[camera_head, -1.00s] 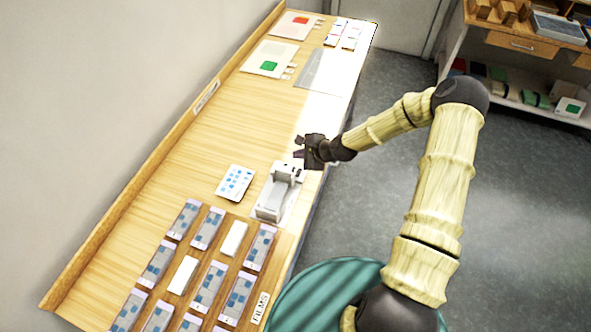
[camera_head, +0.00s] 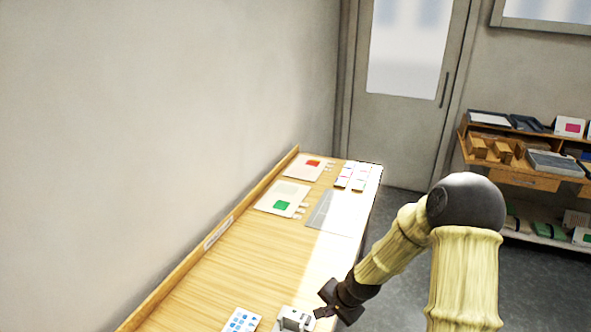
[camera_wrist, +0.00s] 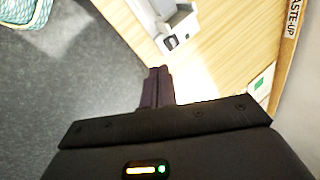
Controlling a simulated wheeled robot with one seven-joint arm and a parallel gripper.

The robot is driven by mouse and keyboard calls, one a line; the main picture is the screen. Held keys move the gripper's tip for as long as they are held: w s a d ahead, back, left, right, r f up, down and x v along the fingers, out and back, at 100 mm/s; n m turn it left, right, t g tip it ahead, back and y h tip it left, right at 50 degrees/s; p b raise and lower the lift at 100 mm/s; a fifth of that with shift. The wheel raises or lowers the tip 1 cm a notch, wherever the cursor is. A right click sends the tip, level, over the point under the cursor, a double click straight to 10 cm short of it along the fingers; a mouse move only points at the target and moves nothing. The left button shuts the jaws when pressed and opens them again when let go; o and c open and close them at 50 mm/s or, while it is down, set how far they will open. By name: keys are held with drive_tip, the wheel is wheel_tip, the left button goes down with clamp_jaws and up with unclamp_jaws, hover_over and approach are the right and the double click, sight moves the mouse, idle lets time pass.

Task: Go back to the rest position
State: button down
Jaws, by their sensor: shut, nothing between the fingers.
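My gripper (camera_head: 328,300) is at the lower middle of the head view, by the right edge of the long wooden table (camera_head: 235,262). In the wrist view its dark fingers (camera_wrist: 156,88) are together with nothing between them. A small grey-white device (camera_head: 294,319) stands on the table just left of the gripper, cut off by the bottom of the head view. The device also shows at the top of the wrist view (camera_wrist: 177,30), beyond the fingertips. I cannot tell the gap between them exactly.
A card with blue squares (camera_head: 241,320) lies left of the device. Sheets with a green patch (camera_head: 280,204) and a red patch (camera_head: 308,166), a grey mat (camera_head: 322,210) and small cards (camera_head: 352,175) lie at the far end. Shelves (camera_head: 525,178) stand at right. Grey floor is open between.

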drive_tip(key=s+d+r+n+h, duration=0.1)
drive_tip(key=s+d+r+n, duration=0.2)
drive_tip(key=s+r, duration=0.4)
drive_tip(key=s+d+r+n+h, duration=0.2)
drive_tip(key=s+r+n, duration=0.3)
drive_tip(key=s+r, duration=0.3)
drive_tip(key=shift+s+d+g, duration=0.4)
drive_tip(key=shift+s+d, duration=0.2)
drive_tip(key=shift+d, duration=0.05)
